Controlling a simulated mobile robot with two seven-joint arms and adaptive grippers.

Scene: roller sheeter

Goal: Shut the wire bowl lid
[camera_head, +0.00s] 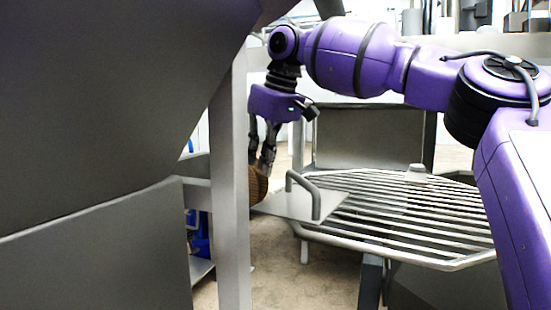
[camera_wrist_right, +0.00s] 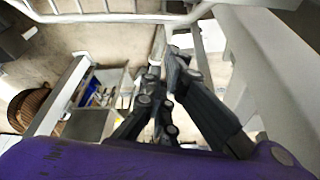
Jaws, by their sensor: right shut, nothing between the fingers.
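The wire bowl lid (camera_head: 420,213) is a broad frame of parallel metal bars, right of centre in the head view. It lies roughly level, with a flat plate (camera_head: 285,207) and a bent bar handle (camera_head: 315,198) at its left end. Metal bars also cross the top of the right wrist view (camera_wrist_right: 105,17); I cannot tell if they are the lid. My right gripper (camera_head: 261,168) points down, left of the handle and above it in the picture. Its fingers are shut and empty, seemingly apart from the handle. They also show in the wrist view (camera_wrist_right: 166,62). My left gripper is out of view.
A grey metal post (camera_head: 230,210) stands just left of my right gripper. Large dark panels (camera_head: 90,255) fill the left side. A brown woven basket (camera_head: 259,186) shows behind the fingers. Bare floor (camera_head: 330,275) lies below the lid's handle.

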